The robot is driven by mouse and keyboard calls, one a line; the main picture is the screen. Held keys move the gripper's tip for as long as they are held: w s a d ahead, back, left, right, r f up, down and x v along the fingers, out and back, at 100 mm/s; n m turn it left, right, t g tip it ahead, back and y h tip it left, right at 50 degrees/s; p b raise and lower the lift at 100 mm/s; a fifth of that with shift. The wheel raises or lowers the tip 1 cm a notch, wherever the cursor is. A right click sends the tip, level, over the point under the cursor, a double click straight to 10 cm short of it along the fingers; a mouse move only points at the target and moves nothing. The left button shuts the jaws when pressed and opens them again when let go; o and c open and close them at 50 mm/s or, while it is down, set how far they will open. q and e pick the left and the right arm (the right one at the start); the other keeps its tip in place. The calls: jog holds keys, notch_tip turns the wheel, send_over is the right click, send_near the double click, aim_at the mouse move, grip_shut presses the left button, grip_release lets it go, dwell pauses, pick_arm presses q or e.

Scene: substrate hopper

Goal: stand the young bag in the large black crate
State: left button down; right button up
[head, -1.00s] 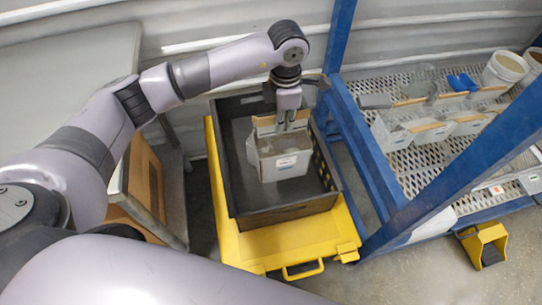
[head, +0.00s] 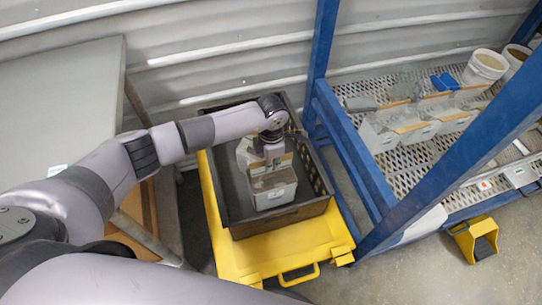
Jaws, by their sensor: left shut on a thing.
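The large black crate (head: 290,215) sits on a yellow cart in the middle of the head view. A white bag with a brown top edge (head: 275,195) is upright inside the crate's walls, near the front. My left gripper (head: 272,160) is over the crate, pointing down, and is shut on the bag at its top edge. The gripper and wrist hide part of the bag's top. Whether the bag's bottom touches the crate floor I cannot tell. A whitish shape shows beside the gripper, partly hidden. My right gripper is not in view.
The yellow cart (head: 245,262) carries the crate. A blue rack (head: 360,160) stands close on the right, with several white bags (head: 415,130), a glass jar and two buckets (head: 485,67). A grey table (head: 60,100) is at left. A yellow pedal (head: 475,238) is on the floor.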

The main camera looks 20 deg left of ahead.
pick_arm(q)
jog(key=shift+w+f, duration=0.1)
jog(key=shift+f, duration=1.85)
jog(key=shift+f, duration=0.1)
jog(key=c, duration=1.7)
grip_release()
jog(key=shift+s, duration=0.2)
notch_tip(320, 180, up, 12)
jog(key=shift+r+b, duration=0.1)
jog(key=shift+b, duration=0.25)
